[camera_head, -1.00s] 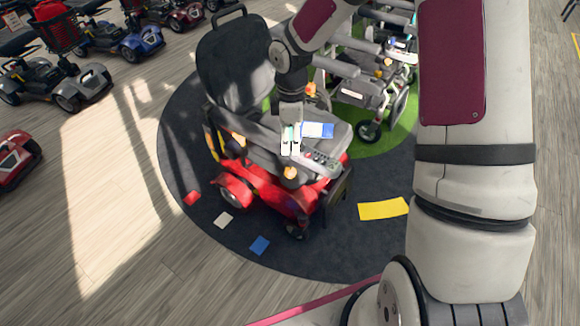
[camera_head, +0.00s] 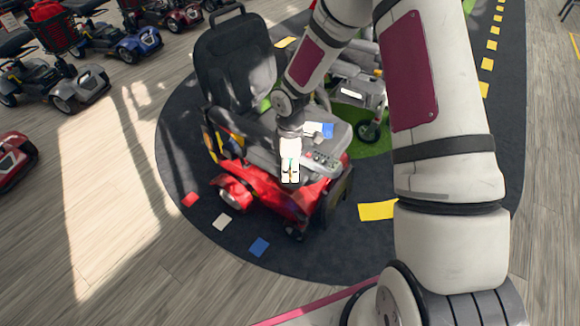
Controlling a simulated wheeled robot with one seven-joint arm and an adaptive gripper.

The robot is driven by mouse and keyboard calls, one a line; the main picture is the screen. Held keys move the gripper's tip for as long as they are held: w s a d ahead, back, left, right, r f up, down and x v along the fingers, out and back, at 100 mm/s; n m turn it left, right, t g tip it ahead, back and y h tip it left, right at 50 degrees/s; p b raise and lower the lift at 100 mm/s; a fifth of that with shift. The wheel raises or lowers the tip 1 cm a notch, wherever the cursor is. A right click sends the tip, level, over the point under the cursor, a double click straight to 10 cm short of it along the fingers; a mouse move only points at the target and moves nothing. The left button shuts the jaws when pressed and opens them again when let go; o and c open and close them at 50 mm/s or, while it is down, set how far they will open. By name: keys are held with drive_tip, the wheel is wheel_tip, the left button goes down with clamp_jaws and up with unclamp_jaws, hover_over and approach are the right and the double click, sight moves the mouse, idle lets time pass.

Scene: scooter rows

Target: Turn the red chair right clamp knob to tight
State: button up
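The red chair (camera_head: 262,190) stands on a dark round mat, with a red base, a grey seat and a tall black backrest. Its armrest on the near side carries a grey control panel (camera_head: 322,160). The orange clamp knob below that armrest is now almost wholly hidden by my gripper (camera_head: 290,178); only a small orange-yellow spot shows between the pale fingertips. My gripper points down at the knob's place. Whether it touches or grips the knob, and how far the fingers are apart, I cannot tell.
Another wheelchair (camera_head: 362,95) stands close behind on a green patch. Coloured squares and a yellow mark (camera_head: 377,211) lie on the mat. Scooters (camera_head: 115,40) stand at the upper left. The wooden floor at the lower left is clear.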

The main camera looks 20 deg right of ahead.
clamp_jaws()
drive_tip(key=shift+m, duration=0.3)
drive_tip(key=m, duration=0.4)
drive_tip(key=m+b, duration=0.1)
drive_tip(key=m, duration=1.6)
drive_tip(key=shift+m, duration=0.3)
idle(0.3)
